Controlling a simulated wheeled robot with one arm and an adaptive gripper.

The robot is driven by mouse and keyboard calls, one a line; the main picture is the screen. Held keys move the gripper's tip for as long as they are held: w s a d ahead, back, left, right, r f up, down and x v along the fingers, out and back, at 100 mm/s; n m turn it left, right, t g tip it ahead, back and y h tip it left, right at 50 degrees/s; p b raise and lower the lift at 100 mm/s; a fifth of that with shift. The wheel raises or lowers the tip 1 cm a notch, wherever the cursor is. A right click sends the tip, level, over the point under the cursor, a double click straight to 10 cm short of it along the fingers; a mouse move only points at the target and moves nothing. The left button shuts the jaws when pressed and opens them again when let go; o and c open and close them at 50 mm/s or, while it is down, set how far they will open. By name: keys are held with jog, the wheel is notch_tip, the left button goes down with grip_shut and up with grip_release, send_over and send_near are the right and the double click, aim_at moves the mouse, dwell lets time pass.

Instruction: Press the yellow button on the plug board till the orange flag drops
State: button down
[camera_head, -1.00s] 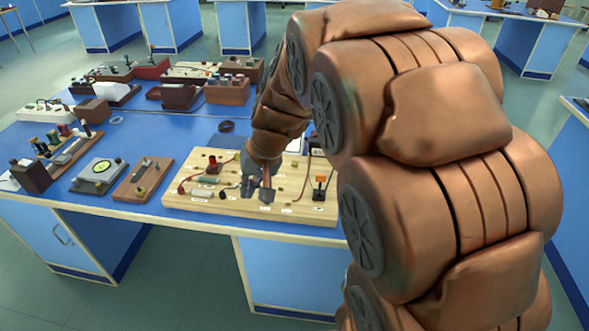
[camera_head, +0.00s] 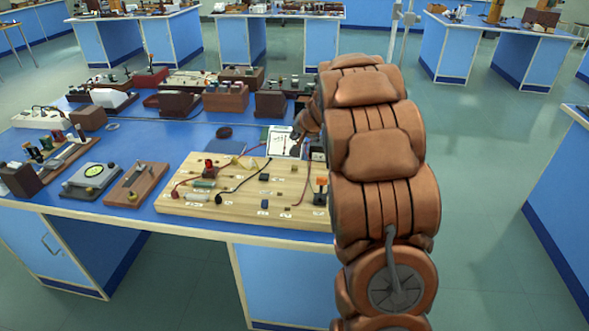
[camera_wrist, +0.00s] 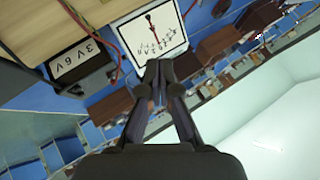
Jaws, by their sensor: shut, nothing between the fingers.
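The plug board (camera_head: 190,209) is a light wooden board with wires and small parts, lying on the blue bench. An orange piece (camera_head: 322,182), likely the flag, stands up on a black block at the board's right end, close to my arm. I cannot pick out the yellow button with certainty; small yellowish parts sit near the board's back edge. My gripper (camera_wrist: 158,70) is shut and empty in the wrist view, in front of a white dial panel (camera_wrist: 150,38). In the head view my arm mostly hides it, behind the board's back right corner.
The dial panel (camera_head: 283,142) stands behind the board. A black box marked 3V 6V (camera_wrist: 80,68) is beside it in the wrist view. A small wooden board (camera_head: 137,184) lies left of the plug board. Several brown boxes stand farther back. Open floor lies right of the bench.

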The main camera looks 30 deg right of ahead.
aim_at(296, 168)
jog(key=shift+f, duration=0.2)
notch_tip(296, 168, down, 8)
jog(key=b, duration=0.7)
jog(key=shift+f, duration=0.2)
jog(key=shift+f, duration=0.1)
dwell(1.2)
jog(key=shift+f+b, duration=0.35)
jog(key=shift+b, duration=0.2)
jog(key=shift+f+b, duration=0.45)
dwell(0.6)
jog(key=shift+r, duration=0.1)
dwell(0.9)
jog(key=shift+r+p, duration=0.7)
jog(key=shift+r, duration=0.1)
jog(key=shift+r+p, duration=1.95)
jog(key=shift+r, duration=0.6)
